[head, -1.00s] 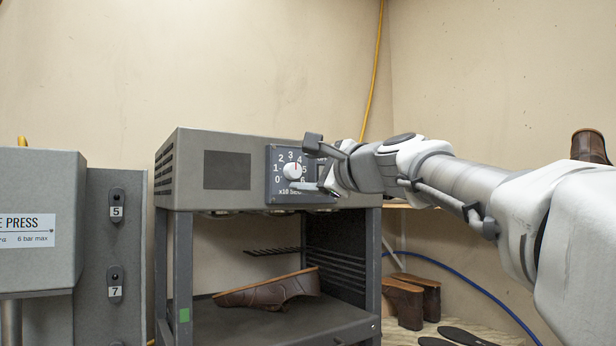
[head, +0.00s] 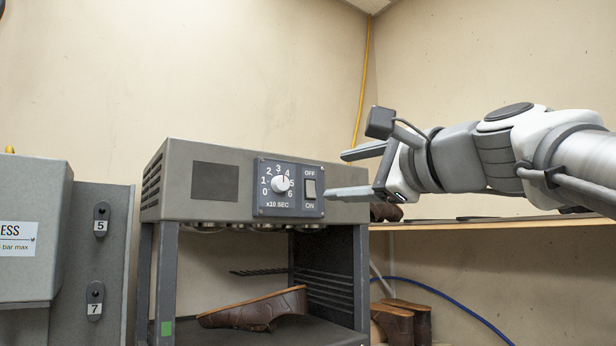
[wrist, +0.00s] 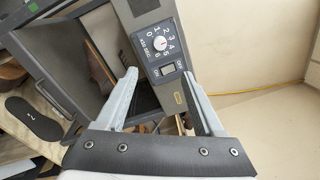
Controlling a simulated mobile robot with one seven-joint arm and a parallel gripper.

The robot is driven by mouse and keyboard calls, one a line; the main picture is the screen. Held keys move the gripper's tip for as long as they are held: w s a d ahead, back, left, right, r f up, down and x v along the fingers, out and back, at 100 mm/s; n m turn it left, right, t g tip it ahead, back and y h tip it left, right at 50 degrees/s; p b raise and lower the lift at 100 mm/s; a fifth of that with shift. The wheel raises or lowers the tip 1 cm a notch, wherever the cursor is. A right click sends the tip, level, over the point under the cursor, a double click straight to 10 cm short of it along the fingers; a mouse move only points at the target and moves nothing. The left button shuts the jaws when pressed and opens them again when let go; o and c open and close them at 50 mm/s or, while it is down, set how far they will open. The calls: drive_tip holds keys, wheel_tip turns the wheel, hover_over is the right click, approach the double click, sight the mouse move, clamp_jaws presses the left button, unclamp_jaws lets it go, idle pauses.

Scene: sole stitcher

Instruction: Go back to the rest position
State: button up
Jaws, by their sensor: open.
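My gripper (head: 352,172) is open and empty in the head view, level with the control panel and just to its right. Its fingers point left toward the grey heater cabinet (head: 216,182). The panel carries a round white dial (head: 280,184) and an ON/OFF switch (head: 310,189). In the wrist view my gripper (wrist: 160,92) has its two fingers spread. The switch (wrist: 167,69) shows between the fingertips and the dial (wrist: 160,43) shows above it. Whether a fingertip touches the panel I cannot tell.
A brown shoe (head: 256,310) lies on the cabinet's shelf. Brown shoes (head: 402,318) stand right of the cabinet, below a wooden shelf (head: 480,224). A grey press (head: 30,230) stands at the left. The wall space above the cabinet is clear.

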drive_tip(key=s+d+f+n+g+h, duration=0.1)
drive_tip(key=s+f+n+g+h, duration=0.2)
drive_tip(key=f, duration=0.8)
drive_tip(key=s+d+f+n+g+h+b, duration=0.1)
drive_tip(key=s+f+n+g, duration=0.2)
drive_tip(key=f, duration=0.9)
drive_tip(key=s+f+n+g+h, duration=0.15)
drive_tip(key=s+f+n, duration=0.3)
drive_tip(key=f, duration=0.65)
drive_tip(key=s+d+f+n+g+h, duration=0.1)
drive_tip(key=s+d+f+n+h, duration=0.1)
drive_tip(key=f, duration=0.5)
drive_tip(key=s+d+f+n+g+h, duration=0.1)
drive_tip(key=s+d+f+n+h, duration=0.1)
drive_tip(key=f, duration=0.5)
drive_tip(key=s+d+n, duration=0.1)
drive_tip(key=s+n, duration=0.1)
drive_tip(key=s, duration=0.1)
drive_tip(key=shift+s+d+f+g+b, duration=0.2)
drive_tip(key=shift+s+g+b, duration=0.1)
drive_tip(key=shift+g, duration=0.05)
